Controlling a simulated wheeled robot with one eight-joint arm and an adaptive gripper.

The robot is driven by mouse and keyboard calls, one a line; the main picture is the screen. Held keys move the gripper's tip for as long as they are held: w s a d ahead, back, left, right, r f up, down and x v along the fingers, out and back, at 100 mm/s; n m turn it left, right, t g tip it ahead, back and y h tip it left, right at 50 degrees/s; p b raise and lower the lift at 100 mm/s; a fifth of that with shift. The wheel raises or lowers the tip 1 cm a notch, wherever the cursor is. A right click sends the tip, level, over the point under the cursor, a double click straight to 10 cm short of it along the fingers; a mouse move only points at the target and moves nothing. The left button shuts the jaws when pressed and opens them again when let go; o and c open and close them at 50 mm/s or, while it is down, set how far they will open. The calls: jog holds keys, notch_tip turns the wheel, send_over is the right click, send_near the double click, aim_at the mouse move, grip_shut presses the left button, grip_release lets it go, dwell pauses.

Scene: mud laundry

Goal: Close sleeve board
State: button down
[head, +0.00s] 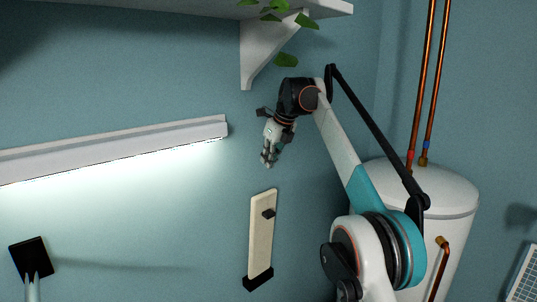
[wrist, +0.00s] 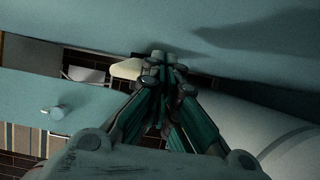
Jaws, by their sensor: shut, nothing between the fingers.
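The sleeve board is a long cream board (head: 262,235) with a small black knob near its upper right side and a black bracket (head: 258,279) at its lower end, at the wall. I cannot tell whether it lies flat to the wall or stands out from it. My gripper (head: 268,162) is above the board's upper end, pointing down, apart from it. In the wrist view, my gripper (wrist: 162,60) has its fingers together with nothing between them. A cream piece (wrist: 127,68), probably the sleeve board, shows just left of the fingertips, partly hidden by them.
A lit lamp bar (head: 120,148) runs along the wall at left. A white shelf (head: 190,10) with a bracket and a trailing plant is above. A white tank (head: 430,195) with copper pipes (head: 425,90) stands at right. A black square piece (head: 31,257) is at lower left.

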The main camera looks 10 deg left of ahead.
jog(key=s+d+f+t+y+b, duration=0.2)
jog(key=s+d+f+b, duration=0.1)
jog(key=s+d, duration=0.3)
jog(key=s+d+f+t+y+b, duration=0.1)
jog(key=s+d+f+y+b, duration=0.15)
jog(key=s+d, duration=0.45)
jog(key=shift+h, duration=0.35)
jog(key=shift+w+a+f+p, duration=0.55)
jog(key=shift+w+a+f, duration=0.45)
jog(key=shift+a, duration=0.95)
jog(key=shift+w+a+f+p, duration=0.5)
jog(key=shift+w+a+f, duration=0.5)
jog(key=shift+a, duration=0.9)
jog(key=shift+w+a+f+p, duration=0.55)
jog(key=shift+w+a+f, duration=0.4)
jog(key=shift+a, duration=1)
jog(key=shift+s, duration=0.1)
